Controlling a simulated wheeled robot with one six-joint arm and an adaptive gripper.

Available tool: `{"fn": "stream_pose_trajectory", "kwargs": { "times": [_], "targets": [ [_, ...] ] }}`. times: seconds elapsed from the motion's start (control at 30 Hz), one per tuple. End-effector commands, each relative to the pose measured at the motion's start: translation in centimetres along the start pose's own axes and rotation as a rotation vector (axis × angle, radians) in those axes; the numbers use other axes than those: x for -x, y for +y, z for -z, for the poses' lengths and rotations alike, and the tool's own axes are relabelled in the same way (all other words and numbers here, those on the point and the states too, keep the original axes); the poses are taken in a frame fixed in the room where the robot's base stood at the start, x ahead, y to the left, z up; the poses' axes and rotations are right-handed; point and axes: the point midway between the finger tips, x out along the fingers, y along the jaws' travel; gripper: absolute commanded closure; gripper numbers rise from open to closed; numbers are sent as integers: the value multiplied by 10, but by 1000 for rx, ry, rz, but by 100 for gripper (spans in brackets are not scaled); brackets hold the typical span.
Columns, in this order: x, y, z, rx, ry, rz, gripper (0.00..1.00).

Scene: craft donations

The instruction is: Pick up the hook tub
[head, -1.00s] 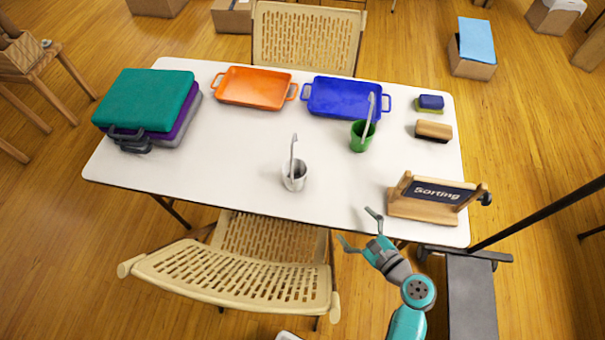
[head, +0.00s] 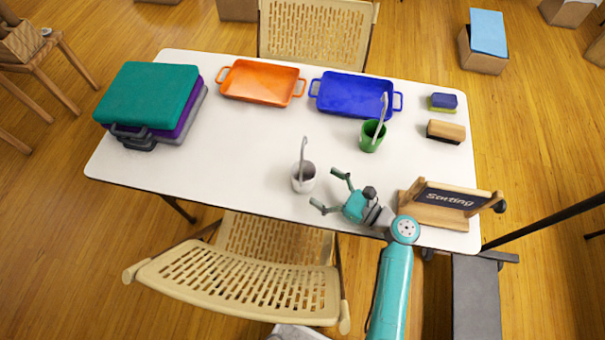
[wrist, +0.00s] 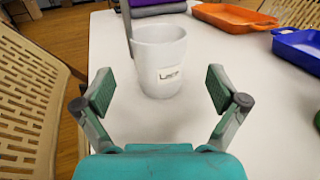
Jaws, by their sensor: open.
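A white tub (head: 304,183) with a grey hooked rod standing in it is on the table near its front edge. In the wrist view the white tub (wrist: 158,50) stands upright ahead, between and beyond the fingers, with a small label (wrist: 169,75) too blurred to read surely. My gripper (head: 327,188) is open and empty, just right of the white tub and apart from it. A green tub (head: 369,139) with a pale rod in it stands farther back to the right.
The white table (head: 240,150) also bears stacked cases (head: 150,95), an orange tray (head: 262,82), a blue tray (head: 352,95), two small blocks at the right and a "Sorting" sign stand (head: 445,203) beside my arm. A chair (head: 240,275) stands at the front.

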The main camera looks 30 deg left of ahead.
Motion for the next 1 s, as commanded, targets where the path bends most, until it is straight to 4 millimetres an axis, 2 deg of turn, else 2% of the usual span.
{"fn": "stream_pose_trajectory", "kwargs": {
  "times": [0.27, 0.6, 0.9, 1.0],
  "targets": [
    [-21, 1, 2, 0, 1, 0, 4],
    [-62, 2, 7, 1, 1, 0, 4],
    [-66, 1, 7, 1, 1, 2, 4],
    [-66, 1, 7, 1, 1, 2, 29]
  ]
}}
